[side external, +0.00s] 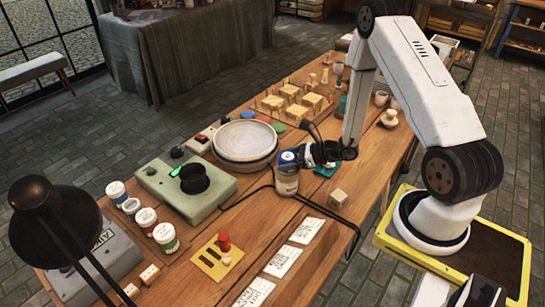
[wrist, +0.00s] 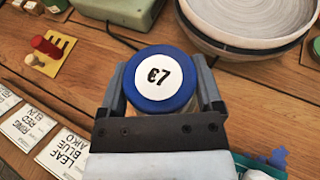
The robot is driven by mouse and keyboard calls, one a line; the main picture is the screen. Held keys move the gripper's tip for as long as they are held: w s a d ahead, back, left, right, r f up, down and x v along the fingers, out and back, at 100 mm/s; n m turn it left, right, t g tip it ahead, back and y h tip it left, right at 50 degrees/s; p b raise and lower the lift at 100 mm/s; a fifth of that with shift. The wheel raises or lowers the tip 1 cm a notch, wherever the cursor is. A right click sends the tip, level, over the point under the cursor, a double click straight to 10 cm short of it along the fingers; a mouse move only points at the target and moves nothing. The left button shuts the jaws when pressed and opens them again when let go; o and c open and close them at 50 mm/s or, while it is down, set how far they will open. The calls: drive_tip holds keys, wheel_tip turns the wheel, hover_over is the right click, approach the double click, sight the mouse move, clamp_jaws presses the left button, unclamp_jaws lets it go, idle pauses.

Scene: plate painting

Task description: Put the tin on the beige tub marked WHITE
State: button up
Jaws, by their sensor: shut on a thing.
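My gripper (side external: 303,156) is shut on a small round tin with a blue lid (side external: 287,157), above the middle of the table. In the wrist view the blue lid (wrist: 161,80) has a white disc that seems to read "C7", with one finger on each side. The tin's lower body shows in the side view; I cannot tell whether it touches the table. Several small tubs with pale lids stand at the left: a white one (side external: 117,193), a blue-banded one (side external: 131,207), a red-banded one (side external: 146,220) and a green-banded one (side external: 166,237). No WHITE marking is readable.
A green-grey device (side external: 155,190) with a black round top and a stack of round plates (side external: 245,140) stand behind the tin. A yellow board with red peg (side external: 215,258), paper cards (side external: 283,262), a wooden cube (side external: 337,198) and a black lamp (side external: 55,225) are around.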

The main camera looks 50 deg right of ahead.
drive_tip(key=shift+f, duration=0.2)
drive_tip(key=o, duration=1.1)
drive_tip(key=shift+r, duration=0.15)
drive_tip(key=shift+s+d+r, duration=0.1)
drive_tip(key=shift+s, duration=0.05)
drive_tip(key=shift+v, duration=5.8)
